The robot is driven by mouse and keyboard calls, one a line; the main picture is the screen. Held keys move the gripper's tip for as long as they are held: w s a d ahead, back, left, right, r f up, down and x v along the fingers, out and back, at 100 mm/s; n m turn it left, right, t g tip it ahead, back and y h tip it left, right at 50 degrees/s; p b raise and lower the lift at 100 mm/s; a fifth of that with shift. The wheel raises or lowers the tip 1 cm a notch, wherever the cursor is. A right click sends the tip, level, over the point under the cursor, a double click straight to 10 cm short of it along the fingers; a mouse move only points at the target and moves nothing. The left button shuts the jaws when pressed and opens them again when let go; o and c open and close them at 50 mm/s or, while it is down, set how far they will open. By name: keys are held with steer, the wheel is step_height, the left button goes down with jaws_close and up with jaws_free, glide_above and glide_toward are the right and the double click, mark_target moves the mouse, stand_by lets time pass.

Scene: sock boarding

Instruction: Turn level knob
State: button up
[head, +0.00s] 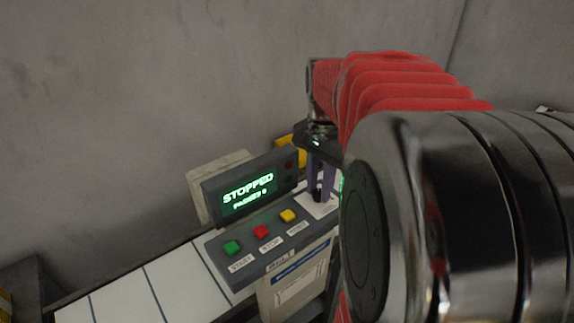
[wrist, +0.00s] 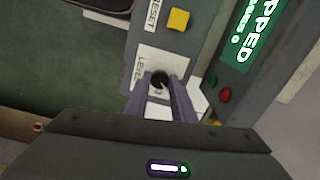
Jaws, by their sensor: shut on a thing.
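The level knob (wrist: 159,79) is a small black round knob on a white plate marked LEVEL, seen in the wrist view. My gripper (wrist: 160,88) has its two purple fingers on either side of the knob and is shut on it. In the head view my gripper (head: 320,192) points down at the right end of the control panel (head: 222,257). The knob is mostly hidden there by the fingers, and my arm covers the area to the right.
The panel carries a green START button (head: 232,247), a red STOP button (head: 261,231) and a yellow RESET button (head: 288,215). Behind them a display (head: 248,191) reads STOPPED. A white slatted surface (head: 172,285) lies to the left. A grey wall stands behind.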

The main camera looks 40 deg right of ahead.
mark_target(318, 192)
steer(key=n, duration=0.3)
steer(key=shift+n, duration=2.2)
steer(key=o, duration=1.1)
steer(key=shift+c, duration=0.2)
step_height(318, 192, up, 14)
steer(key=shift+a+f, duration=0.1)
steer(key=shift+f, duration=0.05)
